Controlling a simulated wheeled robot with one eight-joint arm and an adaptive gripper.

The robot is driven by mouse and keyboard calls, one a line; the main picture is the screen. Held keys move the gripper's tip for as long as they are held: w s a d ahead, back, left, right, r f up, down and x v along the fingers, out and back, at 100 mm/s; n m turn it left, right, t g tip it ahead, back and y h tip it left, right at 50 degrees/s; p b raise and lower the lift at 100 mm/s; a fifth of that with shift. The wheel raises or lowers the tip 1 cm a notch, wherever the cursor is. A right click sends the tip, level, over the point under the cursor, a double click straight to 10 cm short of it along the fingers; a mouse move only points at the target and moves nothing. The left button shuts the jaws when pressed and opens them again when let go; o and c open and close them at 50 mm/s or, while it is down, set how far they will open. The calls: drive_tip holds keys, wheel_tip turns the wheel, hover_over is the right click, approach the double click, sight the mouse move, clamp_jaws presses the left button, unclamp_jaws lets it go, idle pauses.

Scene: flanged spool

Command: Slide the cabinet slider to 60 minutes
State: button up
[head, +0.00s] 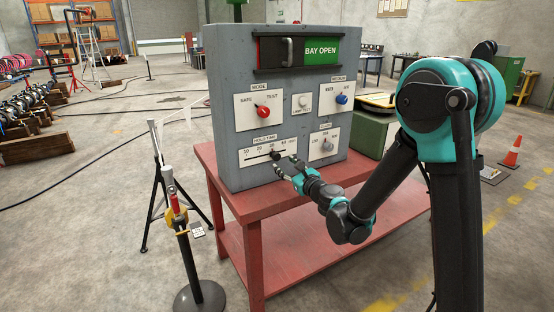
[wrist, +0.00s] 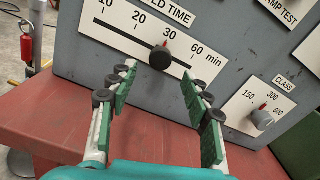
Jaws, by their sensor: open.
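The grey cabinet (head: 225,100) has a HOLD TIME panel (head: 270,148) low on its front, with a black slot marked 10, 20, 30 and 60 min. The slider's round black knob (wrist: 161,58) has a red pointer at the 30 mark, left of the 60 label (wrist: 197,51). The knob also shows in the head view (head: 275,155), close to my gripper (head: 287,167). In the wrist view my gripper (wrist: 158,73) is open and empty. Its green-padded fingers stand to the left and right below the knob, with a gap on each side. I cannot tell the remaining depth to the knob.
The cabinet stands on a red table (head: 235,200). A CLASS dial (wrist: 262,119) sits right of the slider. MODE (head: 263,112) and another blue dial (head: 341,99) are above. A post stand (head: 190,245) is left of the table. The table top before the panel looks clear.

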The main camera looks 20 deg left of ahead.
sight(278, 158)
drive_tip(key=x, duration=0.6)
drive_tip(key=shift+w+a, duration=0.2)
drive_tip(key=shift+a, duration=0.15)
drive_tip(key=shift+c, duration=0.6)
clamp_jaws()
